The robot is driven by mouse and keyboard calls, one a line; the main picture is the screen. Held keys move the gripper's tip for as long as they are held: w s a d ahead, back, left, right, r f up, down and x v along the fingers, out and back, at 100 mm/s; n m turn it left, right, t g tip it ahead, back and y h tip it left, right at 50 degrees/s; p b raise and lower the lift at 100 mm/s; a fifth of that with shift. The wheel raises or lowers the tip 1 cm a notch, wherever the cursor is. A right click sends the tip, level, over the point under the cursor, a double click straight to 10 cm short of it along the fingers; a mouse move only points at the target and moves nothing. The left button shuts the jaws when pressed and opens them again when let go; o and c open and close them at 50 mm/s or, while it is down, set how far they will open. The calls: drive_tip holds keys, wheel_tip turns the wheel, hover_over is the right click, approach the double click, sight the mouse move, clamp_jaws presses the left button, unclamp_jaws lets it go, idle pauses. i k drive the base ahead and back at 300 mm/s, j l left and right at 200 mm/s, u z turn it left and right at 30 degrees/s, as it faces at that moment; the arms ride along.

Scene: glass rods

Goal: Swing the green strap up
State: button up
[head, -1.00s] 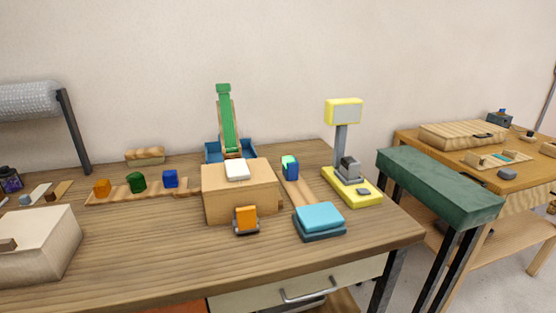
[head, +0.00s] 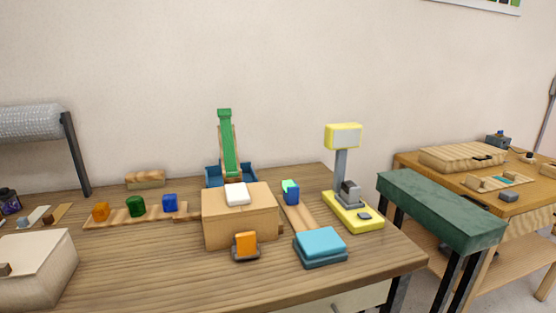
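The green strap (head: 228,143) stands nearly upright, leaning slightly, at the back of the wooden table. It rises from a blue base (head: 245,174) behind a cardboard-coloured box (head: 240,220). A tan strip shows along its edges. The strap's lower end is close behind the box, and the box hides part of the base. My gripper is not in view.
A white block (head: 237,194) lies on the box, with an orange item (head: 245,244) in front. A yellow scale-like stand (head: 352,211) and blue stack (head: 320,244) are to the right. Coloured blocks sit on a wooden strip (head: 185,212) at left.

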sight(225, 123)
drive_tip(key=i+j+z, duration=0.1)
drive_tip(key=i+j, duration=0.15)
drive_tip(key=i, duration=0.2)
drive_tip(key=i+j+z, duration=0.15)
drive_tip(key=i+j, duration=0.15)
drive_tip(key=i, duration=0.2)
